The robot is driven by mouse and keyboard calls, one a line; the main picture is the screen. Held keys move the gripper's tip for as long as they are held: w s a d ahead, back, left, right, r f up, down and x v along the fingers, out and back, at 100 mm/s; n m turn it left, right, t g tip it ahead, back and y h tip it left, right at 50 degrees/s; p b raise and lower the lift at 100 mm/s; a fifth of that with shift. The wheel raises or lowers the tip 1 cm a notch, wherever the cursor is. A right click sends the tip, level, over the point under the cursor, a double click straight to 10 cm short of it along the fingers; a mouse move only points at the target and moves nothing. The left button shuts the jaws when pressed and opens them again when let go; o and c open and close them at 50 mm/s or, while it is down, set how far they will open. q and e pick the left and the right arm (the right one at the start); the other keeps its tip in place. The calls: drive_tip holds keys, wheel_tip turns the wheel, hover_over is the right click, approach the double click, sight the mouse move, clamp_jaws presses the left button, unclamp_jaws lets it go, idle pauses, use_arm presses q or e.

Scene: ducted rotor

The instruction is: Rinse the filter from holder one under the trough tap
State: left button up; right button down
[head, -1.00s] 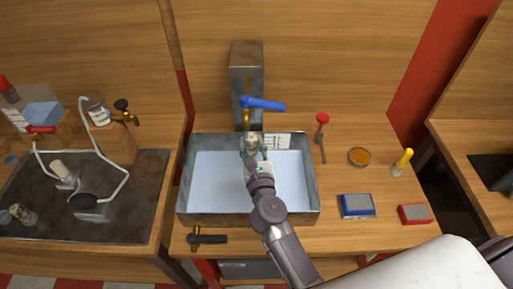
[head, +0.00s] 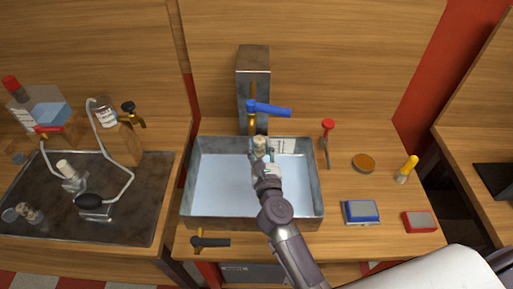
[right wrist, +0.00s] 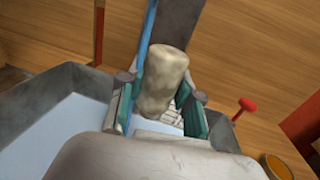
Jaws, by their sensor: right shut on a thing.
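My right gripper (head: 262,156) is over the metal trough (head: 313,196), near its back wall. In the right wrist view (right wrist: 163,108) its fingers are shut on a pale, roughly cylindrical filter (right wrist: 163,80), which stands up between the pads. The filter also shows in the head view (head: 260,143), just below the tap. The trough tap (head: 252,119) has a brass body and a blue lever (head: 270,110) pointing right. I cannot tell whether water is running. My left gripper is not in view.
Right of the trough are a red-headed tool (head: 327,142), a round dish (head: 364,162), a yellow-handled item (head: 406,170), a blue box (head: 361,212) and a red box (head: 419,222). A black-handled valve (head: 210,242) is in front. Glassware and tubing (head: 125,170) stand at left.

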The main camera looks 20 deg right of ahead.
drive_tip(key=shift+s+a, duration=0.1)
drive_tip(key=shift+s+a, duration=0.2)
drive_tip(key=shift+a, duration=0.2)
idle(0.4)
drive_tip(key=shift+w+d, duration=0.3)
drive_tip(key=shift+d, duration=0.25)
drive_tip(key=shift+a, duration=0.15)
drive_tip(key=shift+s+a, duration=0.3)
drive_tip(key=shift+a, duration=0.15)
drive_tip(key=shift+d, duration=0.1)
drive_tip(key=shift+w+d, duration=0.3)
drive_tip(key=shift+d, duration=0.2)
drive_tip(key=shift+a, duration=0.15)
